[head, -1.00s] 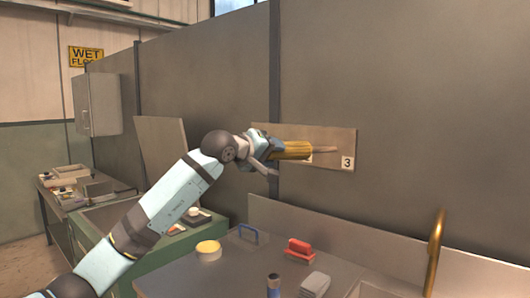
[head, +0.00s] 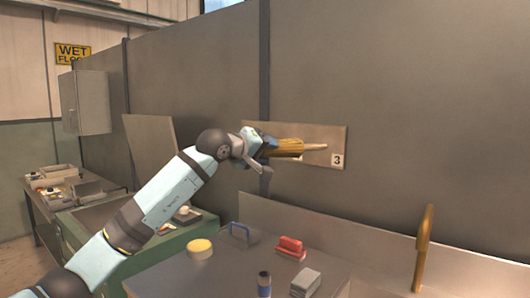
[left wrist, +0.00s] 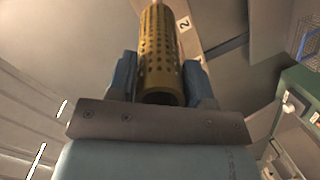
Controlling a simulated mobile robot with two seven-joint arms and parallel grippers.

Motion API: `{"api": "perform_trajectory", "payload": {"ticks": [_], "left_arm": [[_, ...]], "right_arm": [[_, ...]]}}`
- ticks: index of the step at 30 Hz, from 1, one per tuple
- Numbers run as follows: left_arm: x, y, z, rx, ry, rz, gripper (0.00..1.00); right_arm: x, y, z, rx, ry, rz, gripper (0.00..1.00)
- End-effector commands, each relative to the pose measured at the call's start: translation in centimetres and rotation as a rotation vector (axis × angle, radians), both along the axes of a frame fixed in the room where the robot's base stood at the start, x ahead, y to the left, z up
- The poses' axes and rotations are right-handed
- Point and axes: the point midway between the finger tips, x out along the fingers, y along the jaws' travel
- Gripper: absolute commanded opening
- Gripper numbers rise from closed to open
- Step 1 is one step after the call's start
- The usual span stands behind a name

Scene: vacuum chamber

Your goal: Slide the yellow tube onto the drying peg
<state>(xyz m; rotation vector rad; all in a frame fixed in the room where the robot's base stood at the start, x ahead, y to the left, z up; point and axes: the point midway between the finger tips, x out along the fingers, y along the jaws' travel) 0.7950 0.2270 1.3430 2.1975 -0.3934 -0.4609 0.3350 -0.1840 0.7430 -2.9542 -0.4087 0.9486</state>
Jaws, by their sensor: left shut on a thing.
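The yellow tube (head: 287,147) is perforated and lies roughly level. My left gripper (head: 266,146) is shut on it, with the far end of the tube pointing right. In the left wrist view the tube (left wrist: 160,52) sits between the two blue fingers, its open near end facing the camera. A pale wooden peg (head: 317,147) shows just beyond the tube's far end, in front of the wall board (head: 310,132) and near its label 3. The peg appears in line with the tube. I cannot tell whether the tube is around its tip. My right gripper is out of view.
Below is a grey worktop (head: 200,275) with a yellow round item (head: 200,249), a red brush (head: 290,246), a grey block (head: 305,283) and a dark bottle (head: 264,285). A brass-coloured tap (head: 424,250) stands at right. A label 2 (left wrist: 184,23) shows beside the tube.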

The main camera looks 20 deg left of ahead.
Motion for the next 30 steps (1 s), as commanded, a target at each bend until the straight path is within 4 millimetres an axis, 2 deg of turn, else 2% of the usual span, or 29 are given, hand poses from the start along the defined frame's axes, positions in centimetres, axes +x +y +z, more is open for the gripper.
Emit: {"api": "perform_trajectory", "payload": {"ticks": [18,30], "left_arm": [[0.0,-0.01,-0.14,0.001,0.0,0.001,0.11],[-0.01,-0.03,-0.06,0.0,0.0,0.0,0.11]], "right_arm": [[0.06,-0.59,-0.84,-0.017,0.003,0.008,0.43],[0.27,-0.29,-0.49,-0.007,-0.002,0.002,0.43]]}}
